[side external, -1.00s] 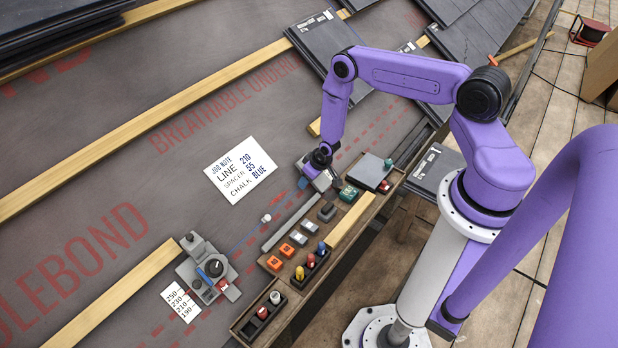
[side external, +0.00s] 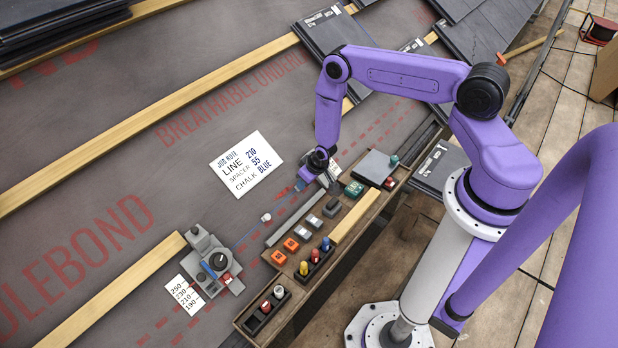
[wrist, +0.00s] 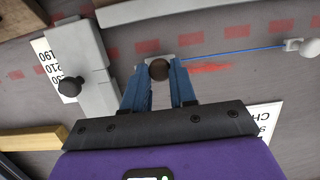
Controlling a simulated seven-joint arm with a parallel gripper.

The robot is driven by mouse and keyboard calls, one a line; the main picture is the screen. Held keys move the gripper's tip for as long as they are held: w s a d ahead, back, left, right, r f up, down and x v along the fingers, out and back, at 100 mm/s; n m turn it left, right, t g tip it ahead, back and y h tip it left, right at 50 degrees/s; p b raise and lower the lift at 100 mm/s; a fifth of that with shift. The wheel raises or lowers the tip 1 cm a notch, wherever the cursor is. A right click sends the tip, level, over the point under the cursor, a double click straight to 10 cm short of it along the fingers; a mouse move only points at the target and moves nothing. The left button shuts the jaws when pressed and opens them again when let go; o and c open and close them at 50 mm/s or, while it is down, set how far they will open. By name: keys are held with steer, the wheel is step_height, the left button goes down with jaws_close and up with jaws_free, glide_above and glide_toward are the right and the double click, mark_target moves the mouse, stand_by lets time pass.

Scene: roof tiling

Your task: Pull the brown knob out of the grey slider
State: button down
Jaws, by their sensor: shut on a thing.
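The brown knob (wrist: 159,69) is between my gripper's two blue fingertips in the wrist view. My gripper (wrist: 160,82) is shut on it, and in the side view my gripper (side external: 303,184) is low over the dark underlay. A small grey slider (wrist: 190,66) shows behind the fingertips, around and beyond the knob. I cannot tell whether the knob is still seated in it or raised, as the fingers hide the join. In the side view the knob and slider are too small and covered to make out.
A grey block with a dark knob (wrist: 69,88) stands left of my fingers in the wrist view, by a number card. A blue line (wrist: 245,51) runs right to a white-grey peg (wrist: 308,47). A tool tray (side external: 278,255) and job note (side external: 246,165) lie nearby.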

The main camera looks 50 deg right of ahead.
steer(key=c, duration=0.9)
jaws_free()
steer(key=v, duration=1.7)
steer(key=shift+s+r, duration=0.15)
